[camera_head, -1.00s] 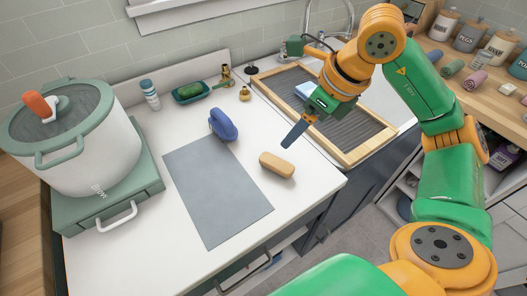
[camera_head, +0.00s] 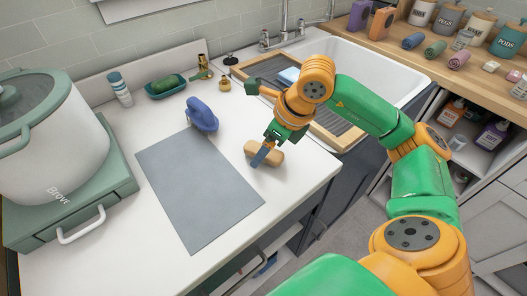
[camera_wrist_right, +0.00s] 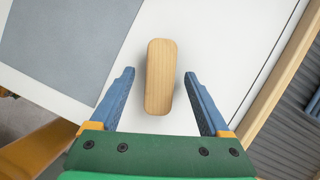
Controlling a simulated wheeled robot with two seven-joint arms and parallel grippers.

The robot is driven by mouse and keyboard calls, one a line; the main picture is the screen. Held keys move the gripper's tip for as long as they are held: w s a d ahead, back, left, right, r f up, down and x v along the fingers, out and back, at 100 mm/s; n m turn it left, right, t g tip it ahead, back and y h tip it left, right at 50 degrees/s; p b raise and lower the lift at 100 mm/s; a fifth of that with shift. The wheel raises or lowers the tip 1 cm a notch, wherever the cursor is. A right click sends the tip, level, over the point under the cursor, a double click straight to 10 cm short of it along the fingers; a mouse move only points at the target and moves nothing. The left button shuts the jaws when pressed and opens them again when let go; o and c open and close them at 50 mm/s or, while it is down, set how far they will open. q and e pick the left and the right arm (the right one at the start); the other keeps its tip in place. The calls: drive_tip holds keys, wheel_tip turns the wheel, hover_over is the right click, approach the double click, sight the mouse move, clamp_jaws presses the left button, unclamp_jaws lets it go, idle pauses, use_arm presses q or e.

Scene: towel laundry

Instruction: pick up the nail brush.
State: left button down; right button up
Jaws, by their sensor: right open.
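The nail brush, a pale wooden block with rounded ends, lies on the white counter beside the grey mat; it shows in the head view (camera_head: 273,152) and the right wrist view (camera_wrist_right: 160,75). No bristles are visible. My right gripper (camera_head: 262,158) is over the brush, pointing down, and partly hides it in the head view. In the wrist view its two blue fingers (camera_wrist_right: 159,73) are open, one on each side of the brush, with gaps to both sides. My left gripper is not in view.
The grey mat (camera_head: 195,190) lies left of the brush, with a blue-purple object (camera_head: 202,115) at its far edge. A slatted wooden-framed rack (camera_head: 340,139) by the sink lies to the right. A large pot (camera_head: 50,140) stands at left. The counter's front edge is near.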

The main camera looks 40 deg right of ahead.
clamp_jaws()
idle(0.3)
drive_tip(key=shift+r, duration=0.35)
drive_tip(key=v, duration=0.3)
drive_tip(key=shift+w+r, duration=0.2)
drive_tip(key=shift+w, duration=0.1)
drive_tip(key=s+r, duration=0.1)
drive_tip(key=r, duration=0.1)
drive_tip(key=s+d+r, duration=0.1)
drive_tip(key=s+r, duration=0.1)
drive_tip(key=shift+s+d+r, duration=0.1)
drive_tip(key=shift+d+r, duration=0.15)
drive_tip(key=s+d+r+b, duration=0.1)
drive_tip(key=s+d+r, duration=0.3)
drive_tip(key=s, duration=0.5)
drive_tip(key=shift+r+b, duration=0.3)
